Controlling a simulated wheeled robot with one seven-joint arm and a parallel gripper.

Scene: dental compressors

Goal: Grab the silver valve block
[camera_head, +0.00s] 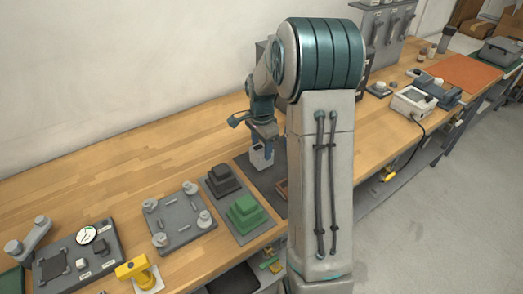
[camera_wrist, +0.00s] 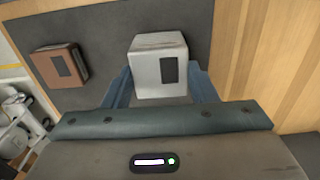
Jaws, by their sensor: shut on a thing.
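The silver valve block (camera_wrist: 158,66) is a pale grey box with a dark rectangle on one face. In the wrist view it sits between the two blue fingers of my gripper (camera_wrist: 160,88), which is shut on it. In the head view my gripper (camera_head: 263,140) points down over a dark grey mat (camera_head: 248,173), with the silver block (camera_head: 260,157) at its fingertips. I cannot tell whether the block touches the mat or is just above it.
A brown block (camera_wrist: 60,65) lies on the mat near the silver one. Left of the mat stand a green stepped block (camera_head: 244,212), a black stepped block (camera_head: 223,178) and a grey plate with posts (camera_head: 180,221). The bench's back left is clear wood.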

